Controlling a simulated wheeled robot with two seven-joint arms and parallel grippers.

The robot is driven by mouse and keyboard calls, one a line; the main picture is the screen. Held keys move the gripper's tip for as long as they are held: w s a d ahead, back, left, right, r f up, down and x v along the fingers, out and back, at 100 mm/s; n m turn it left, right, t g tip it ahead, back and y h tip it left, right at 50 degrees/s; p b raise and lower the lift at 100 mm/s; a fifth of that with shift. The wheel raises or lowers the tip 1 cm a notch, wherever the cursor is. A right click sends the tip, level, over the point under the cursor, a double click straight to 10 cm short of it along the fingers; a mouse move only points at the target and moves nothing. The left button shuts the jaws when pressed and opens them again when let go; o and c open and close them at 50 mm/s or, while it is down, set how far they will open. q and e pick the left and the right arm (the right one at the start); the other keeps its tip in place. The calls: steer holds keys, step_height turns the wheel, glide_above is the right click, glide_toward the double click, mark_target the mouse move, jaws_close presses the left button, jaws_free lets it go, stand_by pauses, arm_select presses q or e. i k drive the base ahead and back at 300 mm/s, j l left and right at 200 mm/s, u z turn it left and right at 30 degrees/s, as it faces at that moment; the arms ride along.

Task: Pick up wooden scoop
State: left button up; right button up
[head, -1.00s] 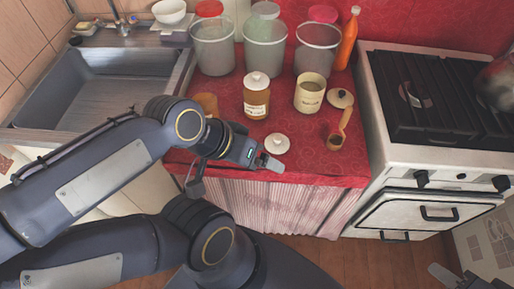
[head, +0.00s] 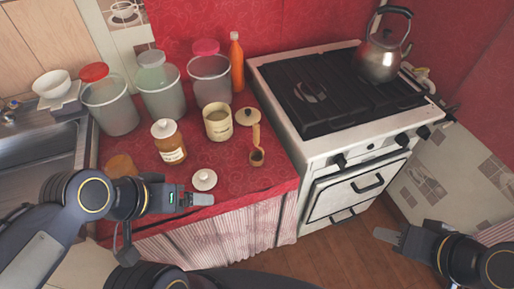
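The wooden scoop (head: 257,156) lies on the red counter, its round cup toward the front edge and its handle pointing back. It is right of the cream canister and close to the stove. My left gripper (head: 203,199) is over the counter's front edge, left of the scoop and apart from it, near a white lid. My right gripper (head: 386,236) is low at the right, in front of the stove, far from the scoop, with nothing visible in it. I cannot make out the finger gap of either gripper.
A cream canister (head: 217,122), an amber jar (head: 169,143), a white lid (head: 204,179) and a wooden lid (head: 248,117) stand or lie near the scoop. Tall clear containers and an orange bottle (head: 236,62) are behind. The stove (head: 318,146) borders the counter's right side.

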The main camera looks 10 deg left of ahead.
mark_target(256, 157)
steer(key=u, duration=1.8)
steer(key=z, duration=0.4)
steer(key=l+z, duration=0.1)
steer(key=z, duration=0.65)
steer(key=l+z, duration=0.1)
steer(key=z, duration=0.25)
steer(key=j+z, duration=0.1)
steer(key=z, duration=0.3)
steer(key=j+z, duration=0.15)
steer(key=z, duration=0.25)
steer(key=j+z, duration=0.1)
steer(key=z, duration=0.3)
steer(key=k+z, duration=0.1)
steer(key=z, duration=0.35)
steer(key=k+j+z, duration=0.1)
steer(key=z, duration=0.3)
steer(key=k+j, duration=0.35)
steer(key=k, duration=0.15)
